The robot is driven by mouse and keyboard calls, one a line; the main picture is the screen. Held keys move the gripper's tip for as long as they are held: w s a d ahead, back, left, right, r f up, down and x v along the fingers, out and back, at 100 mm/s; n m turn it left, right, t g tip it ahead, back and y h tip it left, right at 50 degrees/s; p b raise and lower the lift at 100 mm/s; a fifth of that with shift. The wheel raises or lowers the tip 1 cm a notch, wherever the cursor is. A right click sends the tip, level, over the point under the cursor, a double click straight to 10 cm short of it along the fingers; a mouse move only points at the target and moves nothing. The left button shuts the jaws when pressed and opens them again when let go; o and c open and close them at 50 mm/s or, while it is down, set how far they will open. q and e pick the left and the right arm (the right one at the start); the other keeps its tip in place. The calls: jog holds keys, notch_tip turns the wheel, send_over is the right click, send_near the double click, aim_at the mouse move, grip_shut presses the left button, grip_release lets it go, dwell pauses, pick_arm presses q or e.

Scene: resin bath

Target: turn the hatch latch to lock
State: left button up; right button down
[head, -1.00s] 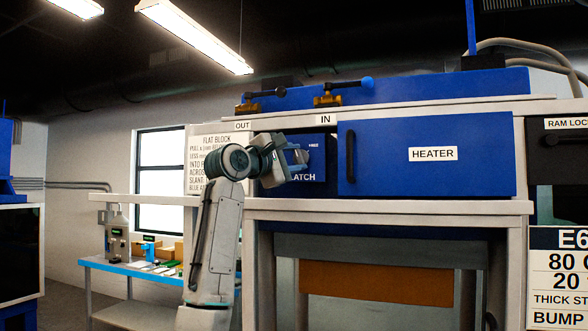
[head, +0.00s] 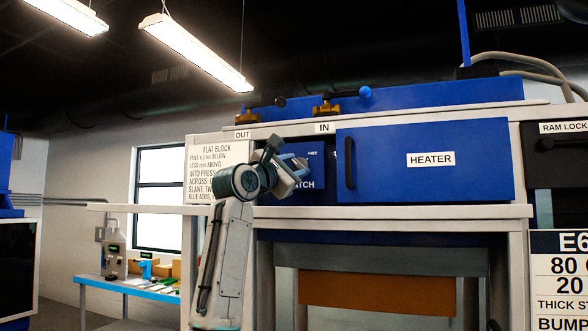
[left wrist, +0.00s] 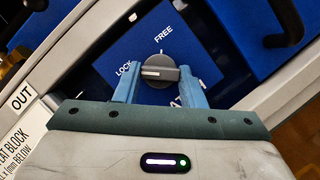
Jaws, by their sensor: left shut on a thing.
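The latch knob (left wrist: 160,73) is dark grey with a pale mark, on a blue hatch panel (left wrist: 112,62) labelled LOCK and FREE in the left wrist view. The pale mark points left, toward the side of the LOCK word. My left gripper (left wrist: 166,84) has its two blue-grey fingers on either side of the knob, shut on it. The panel looks tilted in that view. In the head view my left gripper (head: 297,168) reaches the hatch panel (head: 317,165) and hides the knob. My right gripper is not in view.
A blue HEATER door (head: 432,185) with a dark handle (head: 349,163) stands just right of the hatch. A white ledge (head: 420,211) runs below it. A printed FLAT BLOCK sign (head: 215,165) is on the left. A side bench (head: 125,287) with small items stands farther left.

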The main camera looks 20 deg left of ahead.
pick_arm(q)
jog(key=shift+w+f, duration=0.1)
jog(key=shift+f, duration=0.1)
jog(key=o, duration=1)
jog(key=shift+r, duration=0.1)
jog(key=shift+s+a+b, duration=0.1)
jog(key=shift+s+b, duration=0.2)
jog(key=shift+s, duration=0.1)
jog(key=b+v, duration=0.4)
jog(key=v, duration=0.6)
jog(key=shift+b, duration=0.4)
